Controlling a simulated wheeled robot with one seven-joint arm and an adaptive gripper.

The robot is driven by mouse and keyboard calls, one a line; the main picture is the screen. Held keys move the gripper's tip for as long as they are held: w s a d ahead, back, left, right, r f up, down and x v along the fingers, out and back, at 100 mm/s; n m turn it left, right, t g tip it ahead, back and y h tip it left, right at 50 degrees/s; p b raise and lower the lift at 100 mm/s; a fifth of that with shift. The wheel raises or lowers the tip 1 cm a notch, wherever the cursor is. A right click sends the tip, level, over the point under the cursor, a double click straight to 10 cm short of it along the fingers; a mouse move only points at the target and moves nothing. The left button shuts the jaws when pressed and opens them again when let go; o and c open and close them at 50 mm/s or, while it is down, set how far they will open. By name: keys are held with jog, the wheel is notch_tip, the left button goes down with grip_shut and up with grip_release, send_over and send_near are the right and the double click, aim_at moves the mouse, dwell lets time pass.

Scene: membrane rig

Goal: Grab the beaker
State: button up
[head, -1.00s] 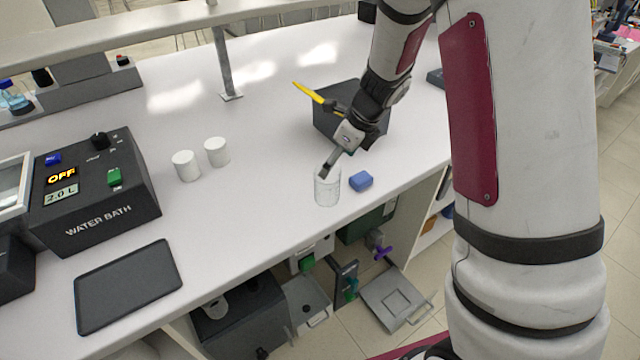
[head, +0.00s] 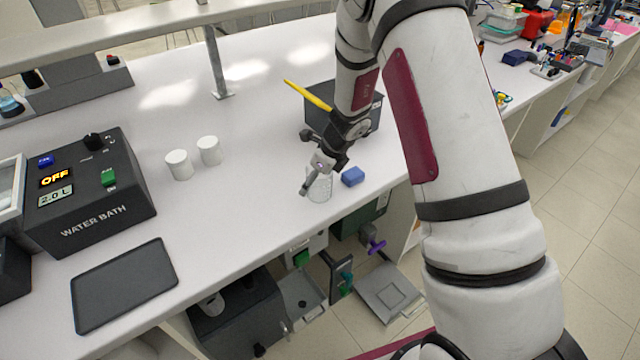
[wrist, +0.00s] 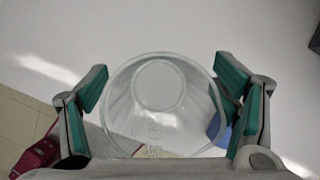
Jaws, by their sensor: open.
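The clear glass beaker (head: 320,188) stands upright on the white bench near its front edge. In the wrist view the beaker (wrist: 160,110) is seen from above, its round rim between my fingers. My gripper (head: 312,186) is over the beaker and hides part of it in the head view. In the wrist view my gripper (wrist: 163,98) is open, one teal-padded finger on each side of the beaker. A small gap shows at the left finger; the right finger is very close to the rim, and I cannot tell whether it touches.
A blue block (head: 353,177) sits just right of the beaker. A dark box (head: 325,98) with a yellow item (head: 308,95) stands behind my gripper. Two white cups (head: 179,165), a water bath (head: 90,195) and a black tray (head: 125,285) are to the left. Bench between is clear.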

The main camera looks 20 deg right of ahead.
jog(key=c, duration=1.3)
jog(key=shift+r, duration=0.1)
